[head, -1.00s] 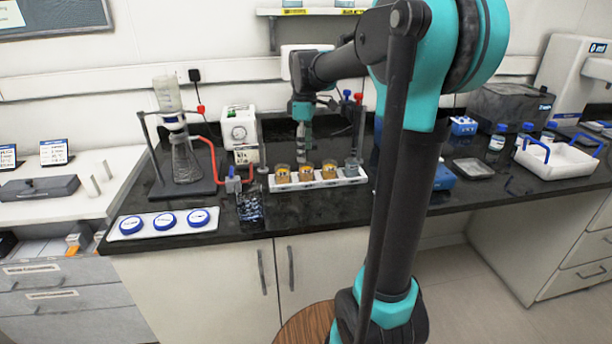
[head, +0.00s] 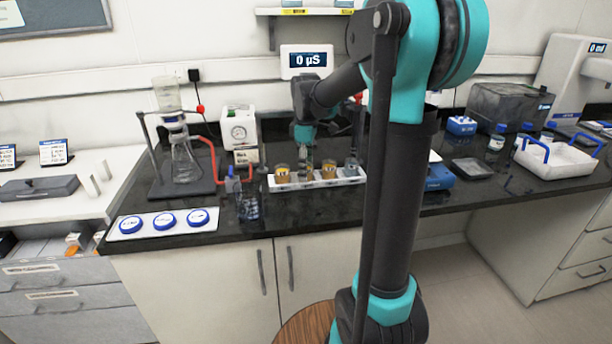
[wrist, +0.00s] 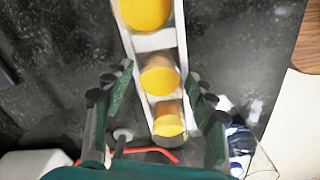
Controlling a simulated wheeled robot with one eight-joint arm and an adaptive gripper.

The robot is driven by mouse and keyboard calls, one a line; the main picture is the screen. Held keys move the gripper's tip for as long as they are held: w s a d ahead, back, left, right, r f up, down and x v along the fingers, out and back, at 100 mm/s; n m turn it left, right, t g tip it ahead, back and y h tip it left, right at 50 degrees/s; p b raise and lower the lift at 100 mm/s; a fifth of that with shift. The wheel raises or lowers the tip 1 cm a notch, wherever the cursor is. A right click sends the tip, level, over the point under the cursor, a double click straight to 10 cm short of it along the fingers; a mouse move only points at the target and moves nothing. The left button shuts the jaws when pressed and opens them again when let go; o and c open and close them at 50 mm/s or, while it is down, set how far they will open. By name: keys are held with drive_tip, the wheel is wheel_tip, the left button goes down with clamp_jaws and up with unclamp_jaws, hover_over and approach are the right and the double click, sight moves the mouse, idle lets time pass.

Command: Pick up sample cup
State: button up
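Several sample cups stand in a row in a white rack (head: 317,182) on the black bench. The left cup (head: 282,173) and the third cup (head: 329,169) hold yellow-orange contents; the right cup (head: 351,167) looks grey. My gripper (head: 304,165) points down at the second cup, which it mostly hides. In the wrist view, my gripper (wrist: 158,78) is open, with a green-padded finger on each side of the row. A yellow cup (wrist: 160,75) lies between the fingertips; others show above (wrist: 145,12) and below (wrist: 168,120). No clear grip is visible.
A glass beaker (head: 249,205) and a blue clamp stand left of the rack. A flask stand (head: 183,165) with a red hose is farther left. A white mat with blue discs (head: 164,221) lies at the front left. Bench in front of the rack is clear.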

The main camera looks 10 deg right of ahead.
drive_tip(key=c, duration=1)
drive_tip(key=shift+r, duration=0.15)
